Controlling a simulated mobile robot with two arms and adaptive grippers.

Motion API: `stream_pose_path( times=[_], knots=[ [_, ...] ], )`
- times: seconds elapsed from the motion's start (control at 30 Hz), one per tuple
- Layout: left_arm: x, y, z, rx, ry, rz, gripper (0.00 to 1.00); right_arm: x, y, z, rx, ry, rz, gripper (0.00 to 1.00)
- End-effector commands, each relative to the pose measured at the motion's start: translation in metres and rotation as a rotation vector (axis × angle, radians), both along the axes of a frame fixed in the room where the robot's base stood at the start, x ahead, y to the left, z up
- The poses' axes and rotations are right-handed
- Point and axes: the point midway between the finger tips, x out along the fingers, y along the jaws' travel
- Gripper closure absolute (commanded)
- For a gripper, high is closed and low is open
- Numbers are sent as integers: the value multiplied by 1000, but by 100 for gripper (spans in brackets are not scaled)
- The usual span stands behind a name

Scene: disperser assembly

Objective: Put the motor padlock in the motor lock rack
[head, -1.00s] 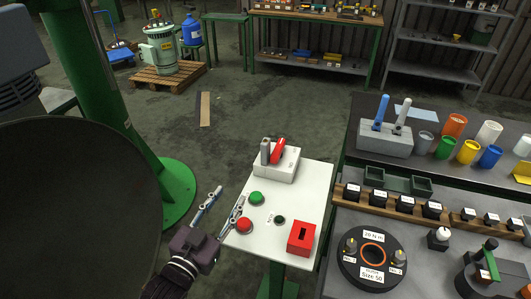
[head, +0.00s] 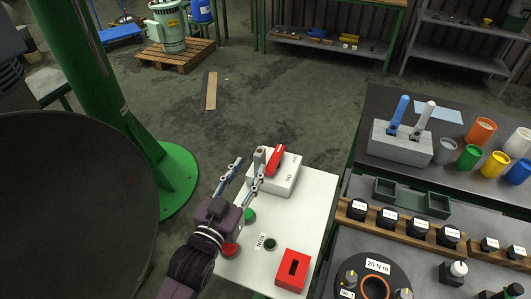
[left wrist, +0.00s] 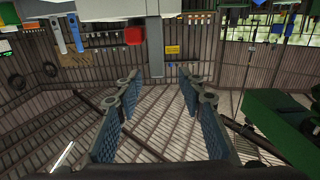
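My left gripper (head: 249,166) is open and empty at the left edge of the white control table, close to the switch box (head: 284,180). The box carries a red lever-like piece (head: 274,160) and a grey upright piece (head: 259,156), partly behind a fingertip. I cannot tell for sure which piece is the padlock. A red box with a dark slot (head: 293,269) sits at the front right of the table; I cannot tell whether it is the lock rack. In the left wrist view the left fingers (left wrist: 165,90) are spread with nothing between them. My right gripper is not in view.
The white table (head: 318,200) also holds a green button (head: 249,216), a red button (head: 230,249) and a dark knob (head: 269,244). A dark workbench (head: 400,172) with cups and weights stands to the right. A green column (head: 120,110) stands left.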

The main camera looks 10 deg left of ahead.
Motion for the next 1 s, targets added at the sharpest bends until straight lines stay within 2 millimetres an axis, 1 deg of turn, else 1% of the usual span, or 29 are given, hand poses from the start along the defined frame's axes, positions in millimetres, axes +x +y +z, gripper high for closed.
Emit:
stream_pose_path(
  times=[0.13, 0.3, 0.4, 0.53, 0.67, 0.8, 0.93, 1.0],
  knots=[
    [16, -4, 2, -1, -1, 0, 64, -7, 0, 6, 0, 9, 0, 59],
    [30, -8, 1, -1, -1, -1, 64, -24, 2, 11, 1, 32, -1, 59],
    [43, -12, -1, -1, 0, 0, 64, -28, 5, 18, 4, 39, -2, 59],
    [59, -17, -4, 1, -1, -1, 64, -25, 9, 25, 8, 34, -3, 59],
    [70, -19, -5, 0, 0, -1, 64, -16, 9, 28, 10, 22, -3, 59],
    [72, -19, -7, 0, -1, -1, 64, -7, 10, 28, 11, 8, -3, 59],
    [72, -19, -7, 0, 0, -1, 64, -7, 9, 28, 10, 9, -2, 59],
    [72, -19, -7, 0, 0, -1, 72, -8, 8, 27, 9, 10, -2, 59]
  ],
)
